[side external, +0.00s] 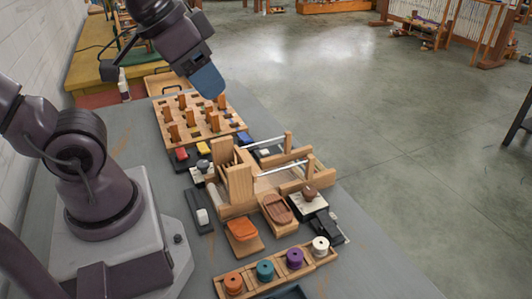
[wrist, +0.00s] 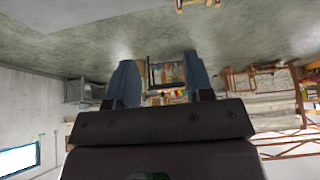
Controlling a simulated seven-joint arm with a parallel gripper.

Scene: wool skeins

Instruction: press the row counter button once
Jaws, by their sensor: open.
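My gripper (side external: 208,84) is raised in the air above the far part of the wooden peg board. In the wrist view its two blue-grey fingers (wrist: 161,82) stand apart with nothing between them; that view looks out across the room, not at the table. I cannot tell for sure which small device is the row counter. Candidates are a red-topped block (side external: 181,155), a yellow-topped block (side external: 203,149), a black strip with a white piece (side external: 202,216), an orange-topped block (side external: 242,229) and a knob on a pale plate (side external: 310,195). The gripper touches none of them.
The wooden peg board (side external: 214,121) has several upright pegs. A wooden loom frame (side external: 238,184) with metal rods stands mid-table. A brown oval piece (side external: 277,208) lies before it. A wooden rack (side external: 274,274) holds several coloured spools. The grey table (side external: 380,272) is clear at the front right.

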